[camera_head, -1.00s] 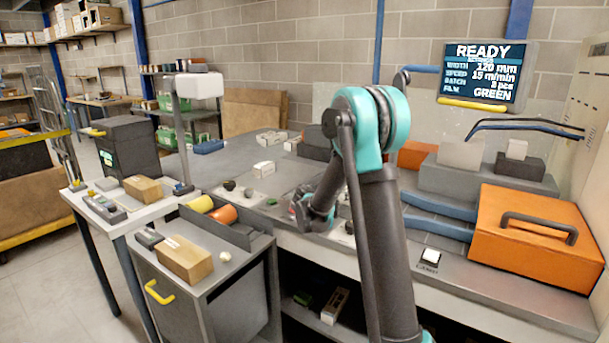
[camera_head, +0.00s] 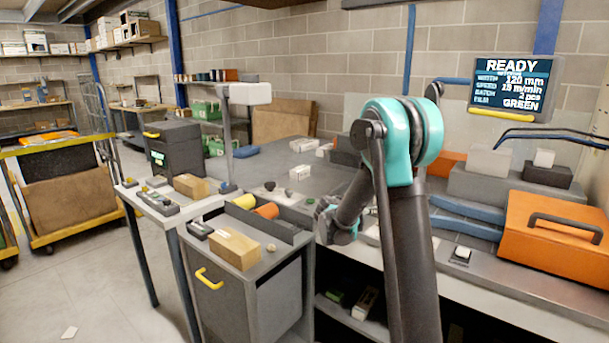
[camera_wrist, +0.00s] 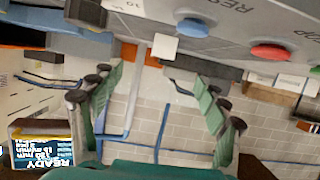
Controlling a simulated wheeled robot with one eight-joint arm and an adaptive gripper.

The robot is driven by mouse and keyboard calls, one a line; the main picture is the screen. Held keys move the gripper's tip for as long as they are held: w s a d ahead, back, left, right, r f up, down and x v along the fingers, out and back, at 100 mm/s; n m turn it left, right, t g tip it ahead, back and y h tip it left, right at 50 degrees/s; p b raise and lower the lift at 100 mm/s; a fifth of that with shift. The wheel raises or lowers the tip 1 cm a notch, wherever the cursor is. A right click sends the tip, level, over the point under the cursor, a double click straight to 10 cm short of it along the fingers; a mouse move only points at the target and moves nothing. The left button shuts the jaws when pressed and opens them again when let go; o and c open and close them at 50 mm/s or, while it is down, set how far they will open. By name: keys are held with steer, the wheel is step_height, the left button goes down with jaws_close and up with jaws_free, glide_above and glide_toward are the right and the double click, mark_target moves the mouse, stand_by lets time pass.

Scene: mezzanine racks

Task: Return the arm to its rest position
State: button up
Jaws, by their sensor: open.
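My arm (camera_head: 408,230) rises from the lower edge of the head view, bends at a teal joint and reaches down and away over the grey bench (camera_head: 345,183). My gripper (camera_head: 333,222) is at its end, low over or near the bench's front edge; the exact gap is not clear. In the wrist view my gripper (camera_wrist: 160,82) has its two green-padded fingers wide apart with nothing between them. That view is upside down. A grey panel with a blue button (camera_wrist: 192,27) and a red button (camera_wrist: 270,52) lies beyond the fingers.
An orange case (camera_head: 555,235) with a dark handle and a grey block (camera_head: 490,188) stand on the bench at right. A side table (camera_head: 160,205) and a grey cabinet (camera_head: 265,285) with a cardboard box (camera_head: 235,249) stand left. A screen (camera_head: 512,86) reads READY.

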steer(key=s+d+f+n+g+y, duration=0.2)
steer(key=s, duration=0.9)
steer(key=s+d+f+n+g+y, duration=0.1)
steer(key=s+d+f+g+y, duration=0.1)
steer(key=s, duration=0.8)
steer(key=s+a+f+n+g+y, duration=0.1)
steer(key=s+a+f+n+y, duration=0.1)
steer(key=s, duration=0.8)
steer(key=s+a+f+n+g+y, duration=0.1)
steer(key=s+a+f+n+y, duration=0.1)
steer(key=s, duration=0.9)
step_height(320, 180, down, 4)
steer(key=a+y, duration=0.1)
steer(key=a, duration=0.1)
steer(key=shift+s+a+r+n+g, duration=0.15)
steer(key=shift+s+a+n+g, duration=0.15)
steer(key=shift+g, duration=0.1)
